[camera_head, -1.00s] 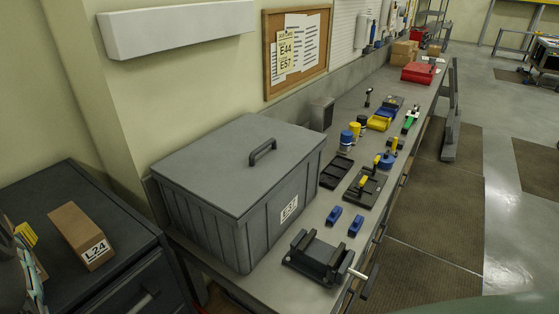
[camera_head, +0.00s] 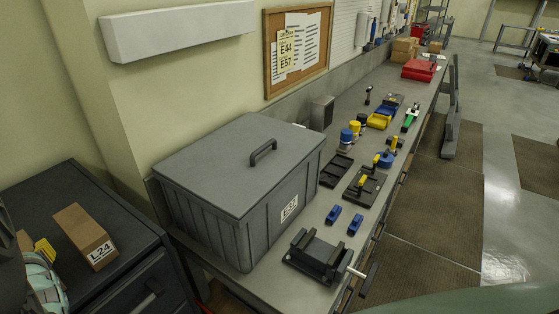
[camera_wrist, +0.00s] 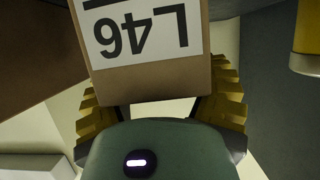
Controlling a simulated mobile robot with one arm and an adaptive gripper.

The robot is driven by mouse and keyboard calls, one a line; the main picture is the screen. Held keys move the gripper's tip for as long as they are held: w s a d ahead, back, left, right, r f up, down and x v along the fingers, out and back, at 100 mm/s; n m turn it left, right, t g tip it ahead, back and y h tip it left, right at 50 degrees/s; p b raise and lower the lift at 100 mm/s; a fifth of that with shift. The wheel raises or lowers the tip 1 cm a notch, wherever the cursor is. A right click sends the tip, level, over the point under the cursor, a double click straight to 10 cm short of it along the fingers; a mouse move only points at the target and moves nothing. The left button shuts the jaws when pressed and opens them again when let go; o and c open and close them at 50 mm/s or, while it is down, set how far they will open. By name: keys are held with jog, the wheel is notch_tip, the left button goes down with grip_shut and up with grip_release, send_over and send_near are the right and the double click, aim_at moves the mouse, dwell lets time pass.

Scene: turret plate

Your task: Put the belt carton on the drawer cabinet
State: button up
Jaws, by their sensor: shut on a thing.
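My gripper (camera_wrist: 160,105) is shut on a brown carton (camera_wrist: 152,82) with a white label reading L46, upside down in the wrist view. Its yellow ribbed fingers lie along both sides of the carton. In the head view my gripper (camera_head: 44,252) is partly cut off at the left edge, and a bit of the held carton (camera_head: 24,240) shows beside it. The dark grey drawer cabinet (camera_head: 75,180) stands at the lower left. The held carton appears over or near its left part; whether it touches the top cannot be told.
Another brown carton (camera_head: 84,236), labelled L24, lies on the cabinet top close to my gripper. A large grey lidded bin (camera_head: 215,170) stands on the workbench (camera_head: 340,225) to the right, with a vise (camera_head: 320,258) and several tools. Cabinet top behind the L24 carton is bare.

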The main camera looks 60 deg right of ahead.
jog(key=o, duration=1.4)
jog(key=shift+r, duration=0.1)
jog(key=shift+s+a+r+b, duration=0.15)
jog(key=shift+s+b, duration=0.15)
jog(key=shift+s, duration=0.35)
jog(key=shift+b+v, duration=0.45)
jog(key=shift+v, duration=0.35)
jog(key=shift+p+v, duration=1.15)
jog(key=shift+v, duration=3.4)
